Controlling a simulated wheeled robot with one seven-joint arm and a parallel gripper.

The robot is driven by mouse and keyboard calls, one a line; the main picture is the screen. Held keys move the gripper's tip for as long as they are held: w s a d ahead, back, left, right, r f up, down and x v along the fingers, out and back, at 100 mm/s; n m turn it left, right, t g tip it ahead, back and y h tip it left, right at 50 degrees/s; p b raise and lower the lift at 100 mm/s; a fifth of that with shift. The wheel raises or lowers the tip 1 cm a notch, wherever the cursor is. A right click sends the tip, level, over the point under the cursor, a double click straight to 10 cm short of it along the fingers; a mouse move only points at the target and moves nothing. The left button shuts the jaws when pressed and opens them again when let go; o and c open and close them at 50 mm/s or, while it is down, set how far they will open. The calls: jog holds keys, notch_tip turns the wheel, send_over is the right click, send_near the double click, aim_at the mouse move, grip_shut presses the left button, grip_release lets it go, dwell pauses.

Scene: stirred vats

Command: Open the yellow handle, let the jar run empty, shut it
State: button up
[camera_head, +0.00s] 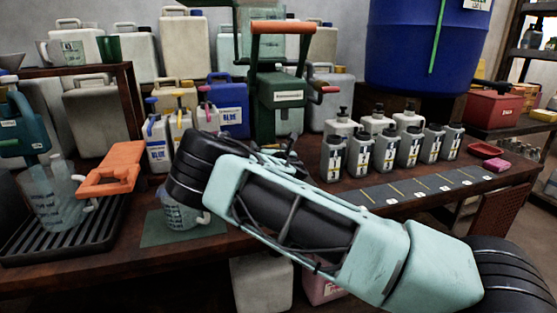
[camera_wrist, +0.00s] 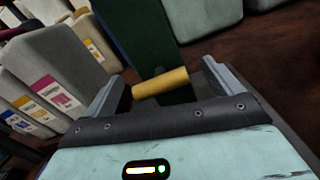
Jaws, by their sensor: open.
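The yellow handle (camera_wrist: 160,82) shows in the wrist view as a short bar in front of a dark green upright part (camera_wrist: 138,35). My gripper (camera_wrist: 164,77) is open, with one finger on each side of the handle in the picture. A small gap shows at the right finger; I cannot tell whether the left one touches. In the head view my arm hides the handle and most of my gripper. The green stand (camera_head: 278,95) has an orange grip on top and a red one at its right. I cannot make out which vessel is the jar.
A clear jug (camera_head: 180,213) stands on a green mat (camera_head: 158,232), partly behind my arm. Another jug (camera_head: 52,200) stands on a black ribbed tray (camera_head: 75,240) beside an orange tool (camera_head: 112,168). Several grey bottles (camera_head: 385,150) stand right of the stand. A blue barrel (camera_head: 425,50) is behind.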

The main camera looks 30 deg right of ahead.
jog(key=v, duration=1.6)
jog(key=shift+r, duration=0.1)
